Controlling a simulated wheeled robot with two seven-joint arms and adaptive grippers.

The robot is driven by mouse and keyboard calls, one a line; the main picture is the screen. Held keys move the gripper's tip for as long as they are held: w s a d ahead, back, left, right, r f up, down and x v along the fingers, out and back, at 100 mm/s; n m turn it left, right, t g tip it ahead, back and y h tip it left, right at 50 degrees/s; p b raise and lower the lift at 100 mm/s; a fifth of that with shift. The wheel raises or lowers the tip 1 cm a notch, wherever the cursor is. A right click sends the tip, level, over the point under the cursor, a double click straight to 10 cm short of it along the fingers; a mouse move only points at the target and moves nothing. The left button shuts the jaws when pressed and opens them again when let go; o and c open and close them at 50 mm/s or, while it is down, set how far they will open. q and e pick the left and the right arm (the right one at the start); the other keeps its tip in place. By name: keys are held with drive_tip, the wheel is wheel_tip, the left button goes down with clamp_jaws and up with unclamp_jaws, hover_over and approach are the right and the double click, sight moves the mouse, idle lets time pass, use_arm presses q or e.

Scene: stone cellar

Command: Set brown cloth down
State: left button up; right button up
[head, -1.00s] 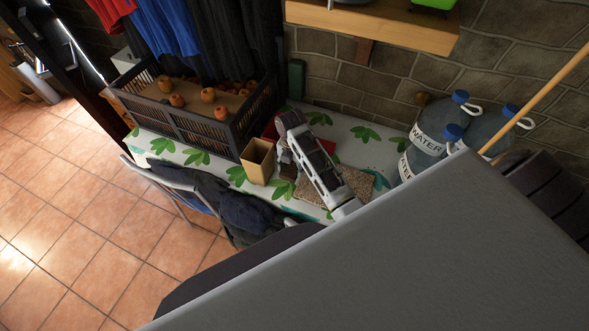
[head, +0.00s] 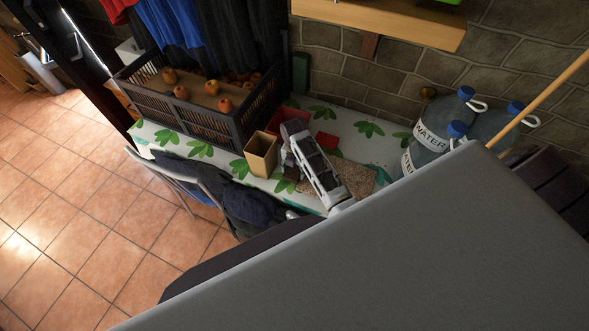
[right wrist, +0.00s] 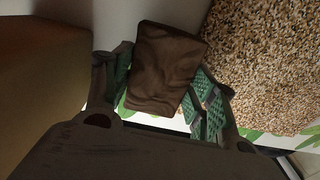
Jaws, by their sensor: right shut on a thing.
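The brown cloth (right wrist: 170,66) is a dark folded bundle between the green-padded fingers of my right gripper (right wrist: 163,80) in the right wrist view. The gripper is shut on it. In the head view, my right gripper (head: 287,160) is low over the leaf-patterned table, between the tan box and the speckled mat. The cloth (head: 291,173) shows there only as a small dark patch beside the fingers. I cannot tell whether its underside touches the table. My left gripper is not in view.
The open tan box (head: 261,155) stands just left of the gripper, with a red container (head: 288,117) behind. A speckled mat (right wrist: 270,60) lies right. A chair (head: 175,175) stands in front.

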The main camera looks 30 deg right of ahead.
sight(295, 169)
drive_tip(key=shift+f, duration=0.3)
drive_tip(key=shift+c, duration=0.3)
drive_tip(key=shift+s+a+f, duration=0.1)
drive_tip(key=shift+s+f, duration=0.1)
drive_tip(key=shift+c, duration=0.9)
drive_tip(key=o, duration=1.1)
drive_tip(key=shift+w+f, duration=0.15)
drive_tip(key=shift+o, duration=0.2)
drive_tip(key=shift+r, duration=0.25)
drive_tip(key=shift+w+r, duration=0.1)
drive_tip(key=shift+r, duration=0.6)
wheel_tip(295, 169, up, 10)
drive_tip(key=shift+r+b, duration=0.2)
drive_tip(key=shift+b, duration=0.15)
